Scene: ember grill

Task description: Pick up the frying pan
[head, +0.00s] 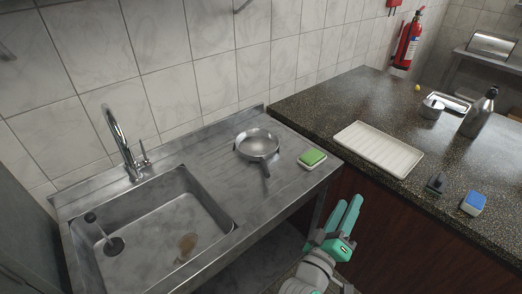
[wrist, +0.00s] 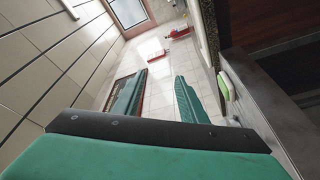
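The frying pan (head: 257,144) is a small round metal pan. It sits on the ribbed drainboard of the steel sink unit in the head view, right of the basin. Its dark handle points toward the front. My gripper (head: 348,204) is in front of the counter, to the right of and nearer than the pan, and apart from it. In the wrist view my gripper (wrist: 160,78) has a clear gap between its two green fingers and holds nothing. The pan cannot be made out in the wrist view.
A green sponge (head: 312,159) lies right of the pan; it also shows in the wrist view (wrist: 226,86). The sink basin (head: 150,235) is left. The dark counter (head: 400,110) at right bears a white tray (head: 379,148), a blue sponge (head: 473,203) and a metal bottle (head: 479,114).

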